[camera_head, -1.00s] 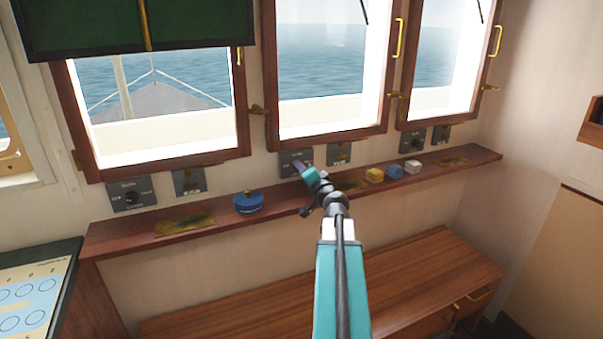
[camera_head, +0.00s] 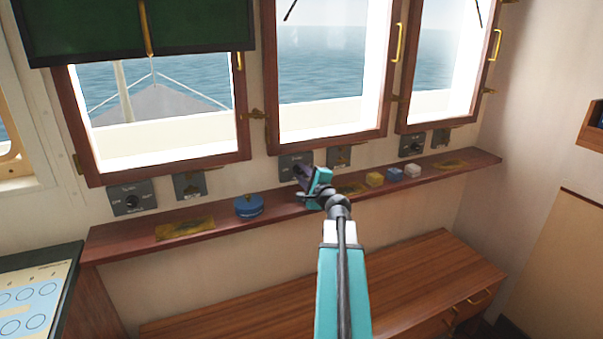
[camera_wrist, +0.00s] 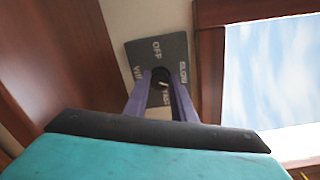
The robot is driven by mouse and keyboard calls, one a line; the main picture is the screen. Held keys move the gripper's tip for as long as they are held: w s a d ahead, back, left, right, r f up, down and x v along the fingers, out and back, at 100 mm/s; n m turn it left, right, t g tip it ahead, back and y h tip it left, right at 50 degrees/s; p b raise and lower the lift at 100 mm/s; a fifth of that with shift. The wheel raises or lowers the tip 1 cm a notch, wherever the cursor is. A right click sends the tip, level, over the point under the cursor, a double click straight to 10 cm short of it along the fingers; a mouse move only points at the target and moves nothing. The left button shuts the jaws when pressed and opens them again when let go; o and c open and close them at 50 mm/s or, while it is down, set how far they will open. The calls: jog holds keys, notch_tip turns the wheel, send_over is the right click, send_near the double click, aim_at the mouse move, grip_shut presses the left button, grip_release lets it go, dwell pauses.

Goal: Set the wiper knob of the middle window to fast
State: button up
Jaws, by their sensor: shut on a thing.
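The middle window's wiper panel (camera_head: 288,160) is a grey plate below the middle window (camera_head: 325,75), partly hidden behind my gripper (camera_head: 303,173). In the wrist view the panel (camera_wrist: 176,48) appears turned, with OFF, SLOW and partly covered lettering, apparently FAST, around the dark round knob (camera_wrist: 160,75). The purple-grey fingers of my gripper (camera_wrist: 161,84) are on either side of the knob and shut on it. Which mark the knob points at cannot be told clearly. A dark wiper arm (camera_head: 290,10) shows at the upper left of the middle window.
A brown shelf (camera_head: 225,221) runs below the windows. Similar knob panels sit under the left (camera_head: 131,198) and right (camera_head: 412,145) windows. A wooden bench (camera_head: 400,275) stands below.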

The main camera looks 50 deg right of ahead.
jog(key=m+p, duration=0.2)
jog(key=m, duration=0.4)
jog(key=shift+s, duration=0.1)
jog(key=shift+f+m+p, duration=0.1)
jog(key=shift+m+p, duration=0.5)
jog(key=shift+m, duration=0.5)
jog(key=o, duration=1.1)
jog(key=shift+c, duration=0.2)
